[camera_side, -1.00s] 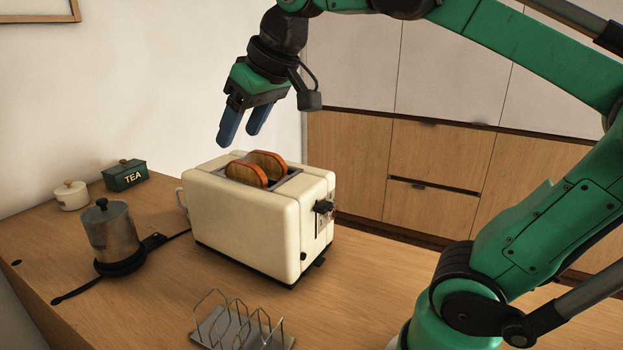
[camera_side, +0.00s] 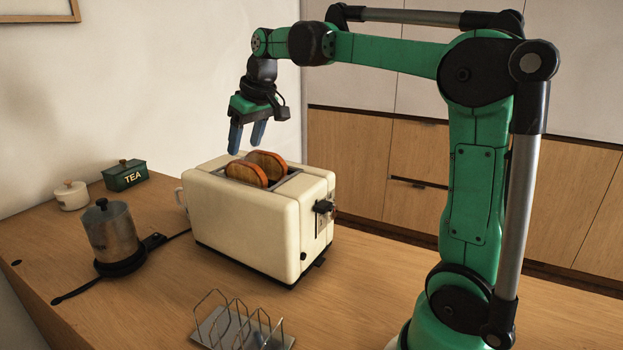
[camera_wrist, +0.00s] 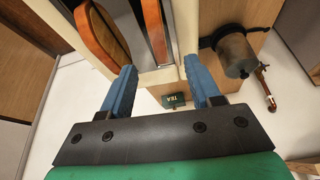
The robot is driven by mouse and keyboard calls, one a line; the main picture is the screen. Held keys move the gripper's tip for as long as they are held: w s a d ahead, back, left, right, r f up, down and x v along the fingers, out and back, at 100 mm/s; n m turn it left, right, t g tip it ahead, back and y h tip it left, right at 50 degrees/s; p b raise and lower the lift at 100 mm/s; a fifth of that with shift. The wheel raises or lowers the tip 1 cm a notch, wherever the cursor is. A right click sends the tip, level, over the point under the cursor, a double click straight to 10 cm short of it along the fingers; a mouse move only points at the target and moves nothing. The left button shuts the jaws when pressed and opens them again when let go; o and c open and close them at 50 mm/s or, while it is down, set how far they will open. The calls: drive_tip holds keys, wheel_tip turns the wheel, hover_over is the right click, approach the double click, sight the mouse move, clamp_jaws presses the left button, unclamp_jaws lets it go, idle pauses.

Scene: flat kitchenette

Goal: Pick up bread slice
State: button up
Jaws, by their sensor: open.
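Two browned bread slices stand upright in the slots of a cream toaster (camera_side: 245,227), their tops sticking out. The nearer slice (camera_side: 246,173) and the farther slice (camera_side: 268,163) are side by side. My gripper (camera_side: 246,149) points down, open and empty, just above the slices in the side view and apart from them. In the wrist view my gripper (camera_wrist: 161,80) shows both blue fingers spread wide with nothing between them. There, one bread slice (camera_wrist: 100,35) lies up and left of the fingers, and another (camera_wrist: 153,25) shows narrowly at the top. Their lower parts are hidden in the toaster.
A wire toast rack (camera_side: 240,335) stands in front of the toaster. A metal pot (camera_side: 110,235) on a black base, a green TEA tin (camera_side: 125,176) and a small cream jar (camera_side: 71,196) stand left. A mug is partly hidden behind the toaster. The counter right of the toaster is clear.

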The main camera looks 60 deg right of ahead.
sight(242, 162)
drive_tip(key=shift+x, duration=2.9)
drive_tip(key=shift+s, duration=0.1)
clamp_jaws()
drive_tip(key=shift+d, duration=0.1)
